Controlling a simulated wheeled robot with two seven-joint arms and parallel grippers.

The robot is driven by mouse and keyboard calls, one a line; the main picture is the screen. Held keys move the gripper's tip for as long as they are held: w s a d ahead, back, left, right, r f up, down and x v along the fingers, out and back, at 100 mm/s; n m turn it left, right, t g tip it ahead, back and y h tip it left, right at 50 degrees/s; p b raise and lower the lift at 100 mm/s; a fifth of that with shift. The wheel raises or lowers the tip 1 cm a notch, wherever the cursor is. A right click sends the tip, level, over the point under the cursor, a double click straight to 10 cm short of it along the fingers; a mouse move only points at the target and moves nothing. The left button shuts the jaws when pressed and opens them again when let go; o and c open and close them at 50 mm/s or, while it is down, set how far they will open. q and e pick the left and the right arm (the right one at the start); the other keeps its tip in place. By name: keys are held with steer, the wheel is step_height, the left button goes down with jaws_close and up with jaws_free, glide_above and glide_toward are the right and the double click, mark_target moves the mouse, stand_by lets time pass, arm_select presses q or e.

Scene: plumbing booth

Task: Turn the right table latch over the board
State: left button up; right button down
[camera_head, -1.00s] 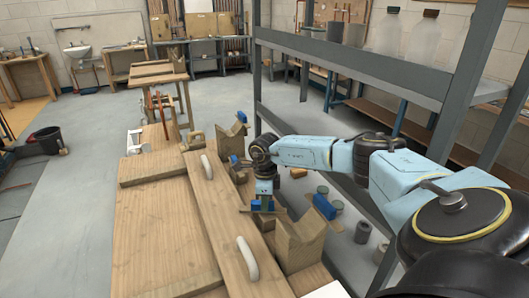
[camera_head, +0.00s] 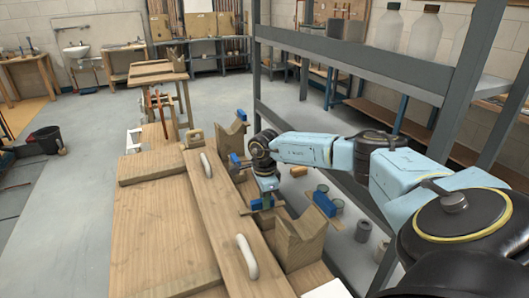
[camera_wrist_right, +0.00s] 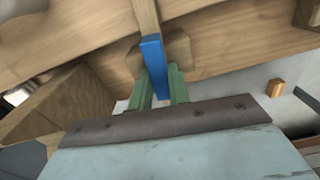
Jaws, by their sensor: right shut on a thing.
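The long wooden board (camera_head: 222,222), with two white handles, lies along the right side of the wooden table (camera_head: 165,235). My right gripper (camera_head: 266,204) is beside the board's right edge. In the right wrist view its green fingers (camera_wrist_right: 160,88) are shut on the blue handle of the right table latch (camera_wrist_right: 152,58). The latch's wooden bar (camera_wrist_right: 145,15) runs from the handle toward the top of that view, past a small wooden block. In the head view the gripper partly hides the latch, and I cannot tell how far the bar overlaps the board. My left gripper is not in view.
Notched wooden blocks stand beside the table, one near (camera_head: 300,243) and one farther off (camera_head: 231,138). Another blue-ended piece (camera_head: 235,160) is at the board's far right side. A grey shelf frame (camera_head: 360,62) stands to the right.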

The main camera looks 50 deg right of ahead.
steer(key=c, duration=1.3)
jaws_free()
steer(key=shift+r, duration=0.15)
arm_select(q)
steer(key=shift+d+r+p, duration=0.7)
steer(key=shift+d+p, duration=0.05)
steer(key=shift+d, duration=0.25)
arm_select(e)
steer(key=shift+r, duration=6.55)
